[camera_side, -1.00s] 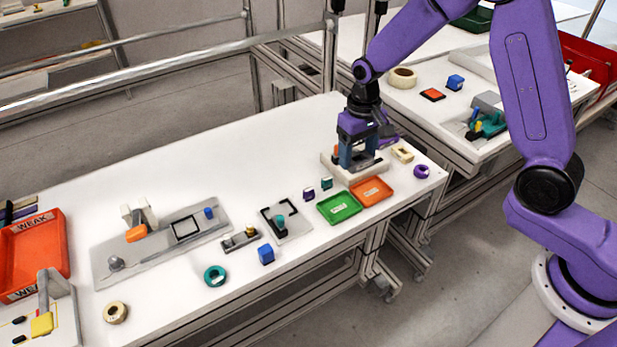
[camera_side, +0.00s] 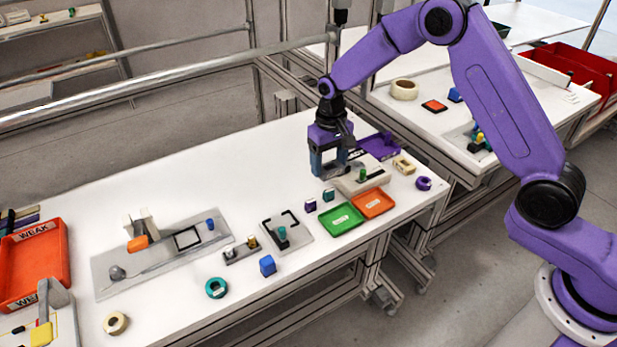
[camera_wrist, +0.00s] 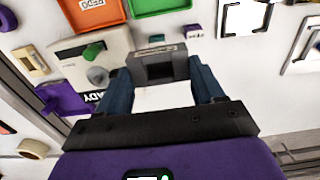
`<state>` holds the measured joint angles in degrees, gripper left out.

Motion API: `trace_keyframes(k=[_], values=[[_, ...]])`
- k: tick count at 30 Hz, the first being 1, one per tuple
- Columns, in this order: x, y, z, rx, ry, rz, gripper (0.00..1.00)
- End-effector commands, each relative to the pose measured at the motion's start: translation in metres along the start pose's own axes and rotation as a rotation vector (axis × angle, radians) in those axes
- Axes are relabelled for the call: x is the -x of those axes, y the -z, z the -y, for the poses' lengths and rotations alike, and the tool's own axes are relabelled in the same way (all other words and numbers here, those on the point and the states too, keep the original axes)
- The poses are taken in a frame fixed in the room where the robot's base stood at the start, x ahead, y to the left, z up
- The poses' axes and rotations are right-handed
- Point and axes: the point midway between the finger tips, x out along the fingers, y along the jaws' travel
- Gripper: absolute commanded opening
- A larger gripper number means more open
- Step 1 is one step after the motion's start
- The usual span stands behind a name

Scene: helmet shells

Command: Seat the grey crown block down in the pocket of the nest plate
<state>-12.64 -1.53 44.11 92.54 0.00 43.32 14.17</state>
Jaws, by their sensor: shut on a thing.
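My gripper (camera_side: 328,170) is shut on the grey crown block (camera_wrist: 160,68), a dark grey piece with a squared recess. In the wrist view the block sits between the two blue fingers; in the side view the fingers mostly hide it. The gripper is over the white table, just left of a beige fixture. A grey plate with a black corner outline (camera_side: 285,236) lies further left and nearer the front. A longer grey plate with a black square frame (camera_side: 187,238) lies beyond it. I cannot tell which is the nest plate. Both outlined areas look empty of a grey block.
The beige fixture (camera_side: 360,182) with a green knob stands right of my gripper. Green (camera_side: 341,219) and orange (camera_side: 373,203) trays lie in front of it. Small purple (camera_side: 310,204) and teal (camera_side: 328,194) blocks stand nearby. The table's back left is clear.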

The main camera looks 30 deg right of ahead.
Motion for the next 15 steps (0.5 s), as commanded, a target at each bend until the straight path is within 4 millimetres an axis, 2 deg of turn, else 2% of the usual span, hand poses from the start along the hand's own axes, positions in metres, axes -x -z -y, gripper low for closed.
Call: trace_keyframes(k=[4,9,15], values=[[-0.01,0.021,0.005,0.0,0.0,0.001,0.37],[-0.035,0.039,0.01,0.001,-0.001,0.002,0.37],[-0.054,0.055,0.014,0.0,0.0,0.001,0.37]])
